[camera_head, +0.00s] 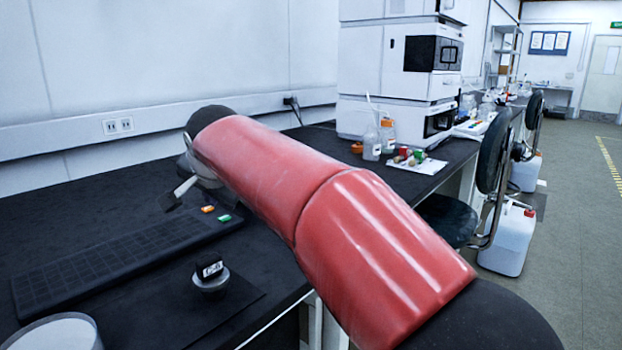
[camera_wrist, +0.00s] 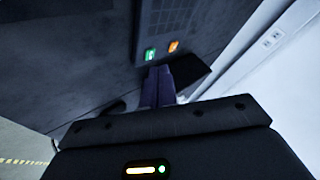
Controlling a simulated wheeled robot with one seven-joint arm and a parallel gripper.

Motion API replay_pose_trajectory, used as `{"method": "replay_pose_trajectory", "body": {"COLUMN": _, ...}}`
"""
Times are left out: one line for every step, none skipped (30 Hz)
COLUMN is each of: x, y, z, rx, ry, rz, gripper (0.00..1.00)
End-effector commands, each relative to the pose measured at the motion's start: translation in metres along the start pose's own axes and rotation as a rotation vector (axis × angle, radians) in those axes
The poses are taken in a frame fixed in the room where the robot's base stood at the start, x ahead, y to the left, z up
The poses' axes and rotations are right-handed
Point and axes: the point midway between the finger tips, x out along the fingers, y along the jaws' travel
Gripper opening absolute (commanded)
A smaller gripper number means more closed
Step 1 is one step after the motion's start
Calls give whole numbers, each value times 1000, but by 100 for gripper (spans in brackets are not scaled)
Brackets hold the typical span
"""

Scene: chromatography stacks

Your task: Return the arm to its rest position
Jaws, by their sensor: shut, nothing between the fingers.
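My red arm reaches from the lower right across the black bench in the head view. Its gripper (camera_head: 172,200) shows partly past the far end of the arm, above the bench near the dark gridded panel (camera_head: 105,262). In the wrist view the two fingers of my gripper (camera_wrist: 158,72) lie together, with nothing seen between them. Beyond the fingertips are a green button (camera_wrist: 150,54) and an orange button (camera_wrist: 173,46) on the panel. The arm hides part of the bench and most of the wrist in the head view.
A small labelled black block on a round grey base (camera_head: 211,283) stands on a dark mat at the front. A white round vessel (camera_head: 55,333) is at lower left. A tall white instrument stack (camera_head: 365,65), bottles (camera_head: 372,142) and a stool (camera_head: 450,218) stand to the right.

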Motion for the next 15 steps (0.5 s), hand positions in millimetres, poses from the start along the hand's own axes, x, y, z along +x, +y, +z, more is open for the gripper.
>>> {"method": "replay_pose_trajectory", "body": {"x": 0, "y": 1, "z": -1, "rx": 0, "ry": 0, "rz": 1, "gripper": 0}}
{"method": "replay_pose_trajectory", "body": {"x": -3, "y": 7, "z": -3, "rx": -3, "ry": 2, "rz": 7, "gripper": 0}}
{"method": "replay_pose_trajectory", "body": {"x": -6, "y": 13, "z": -5, "rx": -8, "ry": 1, "rz": 12, "gripper": 0}}
{"method": "replay_pose_trajectory", "body": {"x": -7, "y": 18, "z": -6, "rx": -12, "ry": 1, "rz": 17, "gripper": 0}}
{"method": "replay_pose_trajectory", "body": {"x": -9, "y": 22, "z": -7, "rx": -16, "ry": 1, "rz": 21, "gripper": 0}}
{"method": "replay_pose_trajectory", "body": {"x": -11, "y": 28, "z": -9, "rx": -22, "ry": 1, "rz": 27, "gripper": 0}}
{"method": "replay_pose_trajectory", "body": {"x": -13, "y": 33, "z": -10, "rx": -28, "ry": 0, "rz": 31, "gripper": 0}}
{"method": "replay_pose_trajectory", "body": {"x": -15, "y": 39, "z": -11, "rx": -32, "ry": 0, "rz": 37, "gripper": 0}}
{"method": "replay_pose_trajectory", "body": {"x": -18, "y": 45, "z": -13, "rx": -38, "ry": 0, "rz": 43, "gripper": 0}}
{"method": "replay_pose_trajectory", "body": {"x": -20, "y": 52, "z": -14, "rx": -45, "ry": -1, "rz": 49, "gripper": 0}}
{"method": "replay_pose_trajectory", "body": {"x": -23, "y": 58, "z": -15, "rx": -50, "ry": -1, "rz": 54, "gripper": 0}}
{"method": "replay_pose_trajectory", "body": {"x": -27, "y": 68, "z": -16, "rx": -59, "ry": -1, "rz": 64, "gripper": 0}}
{"method": "replay_pose_trajectory", "body": {"x": -30, "y": 75, "z": -17, "rx": -65, "ry": -3, "rz": 70, "gripper": 0}}
{"method": "replay_pose_trajectory", "body": {"x": -34, "y": 83, "z": -18, "rx": -73, "ry": -3, "rz": 77, "gripper": 0}}
{"method": "replay_pose_trajectory", "body": {"x": -38, "y": 95, "z": -18, "rx": -84, "ry": -5, "rz": 88, "gripper": 0}}
